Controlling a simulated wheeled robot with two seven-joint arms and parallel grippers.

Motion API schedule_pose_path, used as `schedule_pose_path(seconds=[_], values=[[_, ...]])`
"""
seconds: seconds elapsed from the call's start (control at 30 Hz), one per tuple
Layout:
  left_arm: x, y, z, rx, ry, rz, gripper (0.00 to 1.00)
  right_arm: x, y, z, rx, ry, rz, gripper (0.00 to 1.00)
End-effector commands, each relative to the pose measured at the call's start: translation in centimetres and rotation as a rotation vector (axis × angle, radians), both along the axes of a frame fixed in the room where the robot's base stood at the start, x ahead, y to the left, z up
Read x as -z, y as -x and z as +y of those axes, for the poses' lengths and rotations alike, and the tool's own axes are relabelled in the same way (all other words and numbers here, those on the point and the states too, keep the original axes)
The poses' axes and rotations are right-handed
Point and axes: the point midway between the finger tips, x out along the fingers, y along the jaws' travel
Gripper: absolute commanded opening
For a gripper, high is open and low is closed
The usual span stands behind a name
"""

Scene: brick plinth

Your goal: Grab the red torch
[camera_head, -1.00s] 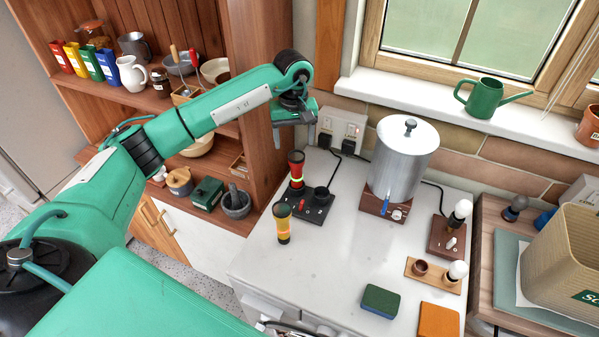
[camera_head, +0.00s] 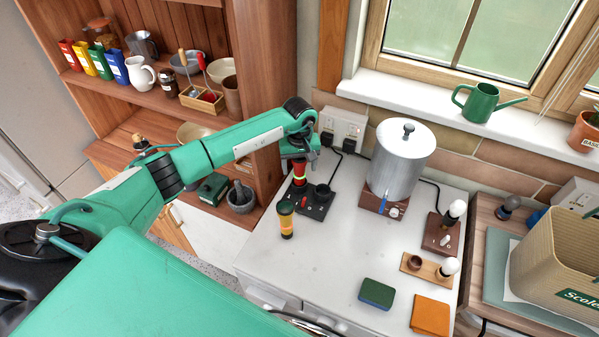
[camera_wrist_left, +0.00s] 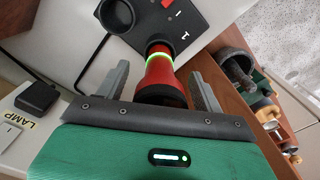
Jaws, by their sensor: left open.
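The red torch (camera_head: 299,172) stands upright in a black charging base (camera_head: 313,205) at the back left of the white counter. In the left wrist view the torch (camera_wrist_left: 161,80) has a lit green ring and sits between the two grey fingers. My left gripper (camera_head: 300,155) is open around the torch's upper end, coming from above; the fingers (camera_wrist_left: 157,88) look apart from it. The gripper hides the torch's top in the head view. My right gripper is in neither view.
A yellow and black torch (camera_head: 286,219) stands just in front of the base. A metal urn (camera_head: 400,160) stands to the right. A green sponge (camera_head: 376,293) and an orange block (camera_head: 430,315) lie near the front. The counter's middle is clear. A wooden shelf (camera_head: 262,110) rises at the left.

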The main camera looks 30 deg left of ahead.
Motion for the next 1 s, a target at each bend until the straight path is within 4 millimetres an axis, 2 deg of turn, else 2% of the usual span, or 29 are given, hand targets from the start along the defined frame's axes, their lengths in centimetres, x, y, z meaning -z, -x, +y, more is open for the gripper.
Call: schedule_pose_path(seconds=[0.17, 0.4, 0.47, 0.77, 1.0], values=[[0.0, 0.0, 0.0, 0.000, 0.000, -0.001, 0.68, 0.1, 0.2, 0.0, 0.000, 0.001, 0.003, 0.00], [0.0, 0.0, 0.0, 0.001, 0.000, -0.001, 0.23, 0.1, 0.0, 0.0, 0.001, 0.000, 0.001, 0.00], [0.0, -0.1, 0.0, 0.001, 0.001, -0.002, 0.15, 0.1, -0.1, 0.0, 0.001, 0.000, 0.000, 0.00], [-0.3, -0.1, 0.0, 0.001, 0.000, -0.003, 0.15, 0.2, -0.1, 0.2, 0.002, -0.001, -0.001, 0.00], [-2.5, -0.2, 0.0, 0.002, 0.000, -0.007, 0.15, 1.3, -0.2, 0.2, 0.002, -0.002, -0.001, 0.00]])
